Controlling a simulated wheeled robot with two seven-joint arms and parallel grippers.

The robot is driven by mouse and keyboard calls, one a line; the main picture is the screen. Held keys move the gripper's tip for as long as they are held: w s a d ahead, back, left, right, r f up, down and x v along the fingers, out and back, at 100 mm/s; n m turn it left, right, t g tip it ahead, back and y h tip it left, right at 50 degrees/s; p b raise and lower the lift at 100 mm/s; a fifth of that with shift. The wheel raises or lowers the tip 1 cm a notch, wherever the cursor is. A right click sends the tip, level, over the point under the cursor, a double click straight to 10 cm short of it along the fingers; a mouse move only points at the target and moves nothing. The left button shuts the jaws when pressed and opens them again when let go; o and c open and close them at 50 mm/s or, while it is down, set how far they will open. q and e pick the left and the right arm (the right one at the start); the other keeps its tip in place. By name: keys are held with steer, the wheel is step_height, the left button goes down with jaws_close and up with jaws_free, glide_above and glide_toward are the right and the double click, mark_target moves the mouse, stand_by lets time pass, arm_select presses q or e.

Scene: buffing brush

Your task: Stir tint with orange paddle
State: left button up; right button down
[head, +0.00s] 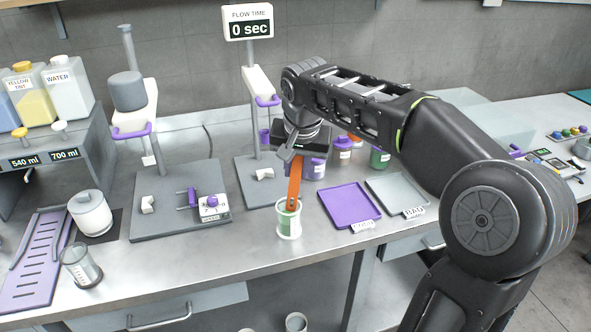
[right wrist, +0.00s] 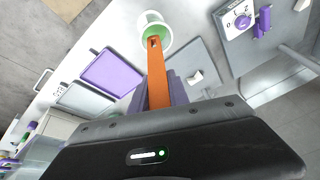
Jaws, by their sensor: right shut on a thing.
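My right gripper (head: 297,150) is shut on the orange paddle (head: 294,183) and holds it near upright over the bench. In the right wrist view the paddle (right wrist: 156,75) runs from the gripper to a white cup (right wrist: 151,17) with green inside. In the head view the paddle's lower end meets the mouth of this cup (head: 289,224); its tip is hidden there or overlaps the rim, and I cannot tell how deep it sits. The cup stands upright near the bench's front edge. My left gripper is not in view.
A purple tray (head: 350,222) and a grey tray (head: 383,179) lie right of the cup. Purple and green jars (head: 380,158) stand behind. A mixer stand with a purple-knobbed control box (head: 211,209) is at left. A flow time sign (head: 247,22) reads 0 sec.

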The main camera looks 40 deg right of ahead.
steer(key=shift+d+r+p, duration=0.15)
steer(key=shift+r+p, duration=0.75)
steer(key=shift+r, duration=0.5)
steer(key=shift+r, duration=0.1)
step_height(320, 180, up, 5)
steer(key=p, duration=0.4)
